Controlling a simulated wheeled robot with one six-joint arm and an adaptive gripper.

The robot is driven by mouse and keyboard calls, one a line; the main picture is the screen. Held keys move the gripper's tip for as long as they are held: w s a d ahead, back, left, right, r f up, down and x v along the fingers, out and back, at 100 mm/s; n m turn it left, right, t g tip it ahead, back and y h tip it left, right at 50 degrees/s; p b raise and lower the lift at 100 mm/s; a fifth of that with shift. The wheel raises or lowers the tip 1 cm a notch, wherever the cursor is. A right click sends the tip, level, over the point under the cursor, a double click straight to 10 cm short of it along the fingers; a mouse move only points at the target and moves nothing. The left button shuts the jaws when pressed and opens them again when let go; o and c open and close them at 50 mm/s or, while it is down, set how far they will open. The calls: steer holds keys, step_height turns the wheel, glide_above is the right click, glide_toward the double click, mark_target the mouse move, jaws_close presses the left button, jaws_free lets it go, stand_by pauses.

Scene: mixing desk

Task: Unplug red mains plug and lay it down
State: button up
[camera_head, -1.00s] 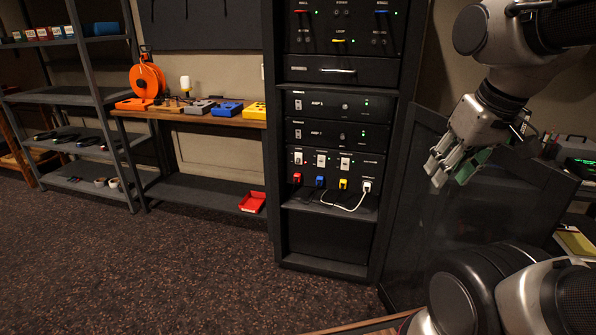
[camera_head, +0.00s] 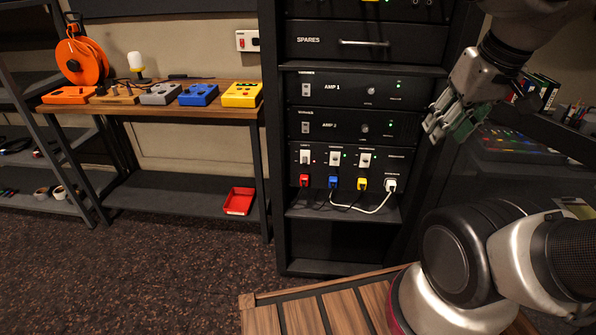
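The red mains plug (camera_head: 304,180) sits in the leftmost socket along the bottom of the power panel (camera_head: 312,169) in the rack. A blue plug (camera_head: 333,183), a yellow plug (camera_head: 362,184) and a white plug (camera_head: 390,185) with a white cable sit to its right. Rocker switches stand above the coloured plugs. My gripper (camera_head: 449,131) hangs to the right of the rack, higher than the plugs and well apart from them. Its fingers look spread, with nothing visible between them.
A shelf (camera_head: 300,207) lies below the plugs in the rack. A red tray (camera_head: 239,201) lies on the lower shelf of the bench to the left. The bench top holds a yellow box (camera_head: 242,94), a blue box (camera_head: 198,94) and an orange reel (camera_head: 82,60).

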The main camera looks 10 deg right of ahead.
steer(key=shift+w+a, duration=0.2)
steer(key=shift+w, duration=0.45)
steer(key=shift+o, duration=0.4)
